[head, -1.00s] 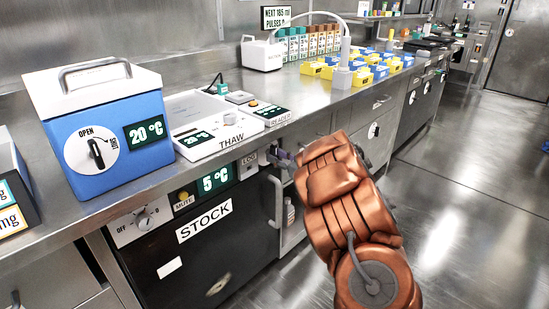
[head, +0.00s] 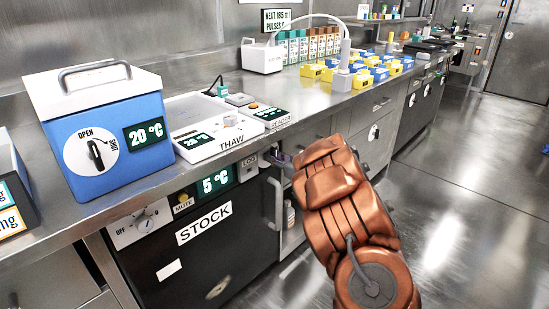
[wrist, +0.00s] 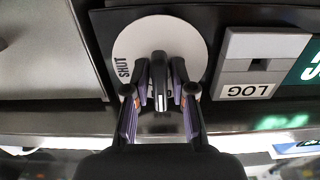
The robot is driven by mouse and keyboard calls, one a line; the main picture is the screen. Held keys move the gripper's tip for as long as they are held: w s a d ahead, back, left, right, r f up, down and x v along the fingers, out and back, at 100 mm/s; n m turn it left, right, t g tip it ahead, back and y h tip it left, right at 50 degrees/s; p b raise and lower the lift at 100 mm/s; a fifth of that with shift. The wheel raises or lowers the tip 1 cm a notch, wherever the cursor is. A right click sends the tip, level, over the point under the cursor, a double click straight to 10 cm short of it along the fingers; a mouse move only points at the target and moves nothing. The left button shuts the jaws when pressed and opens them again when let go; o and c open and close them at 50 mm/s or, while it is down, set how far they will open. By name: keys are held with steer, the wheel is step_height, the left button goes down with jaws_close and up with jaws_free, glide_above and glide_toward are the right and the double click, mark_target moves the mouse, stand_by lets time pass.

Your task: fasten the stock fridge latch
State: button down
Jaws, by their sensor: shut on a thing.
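The stock fridge (head: 200,265) is the dark front under the counter, marked STOCK, and its door looks closed. In the wrist view its latch is a white round plate (wrist: 128,48) printed SHUT, with a dark lever (wrist: 160,72) in front of it. My gripper (wrist: 160,108) has a finger on each side of the lever and is shut on it. The lever points towards the gripper, and part of the lettering beneath is hidden. In the head view the latch is mostly hidden behind my copper arm, and only a bit of my gripper (head: 283,158) shows.
A LOG box (wrist: 265,62) is beside the latch plate. The fridge's vertical door handle (head: 273,203) stands out below my gripper. The steel counter edge (head: 150,192) runs just above, with a blue cool box (head: 110,170) and the THAW unit (head: 215,135) on it. The floor at right is clear.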

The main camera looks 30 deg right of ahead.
steer(key=shift+r+m+p, duration=0.2)
steer(key=shift+m+p, duration=0.2)
steer(key=shift+p, duration=0.85)
steer(key=shift+r+p, duration=0.1)
steer(key=shift+p, duration=0.55)
steer(key=m+p, duration=0.2)
steer(key=p, duration=0.2)
steer(key=m+p, duration=0.3)
steer(key=p, duration=0.4)
steer(key=shift+m+p, duration=0.35)
steer(key=shift+m, duration=0.05)
steer(key=m+p, duration=0.2)
steer(key=p, duration=0.1)
steer(key=shift+p, duration=0.3)
steer(key=m+p, duration=0.4)
steer(key=shift+m+p, duration=0.3)
steer(key=shift+p, duration=0.05)
steer(key=m, duration=0.1)
steer(key=m+p, duration=0.1)
steer(key=m, duration=0.1)
steer(key=m+p, duration=0.1)
steer(key=shift+f+m, duration=0.3)
steer(key=shift+p, duration=0.3)
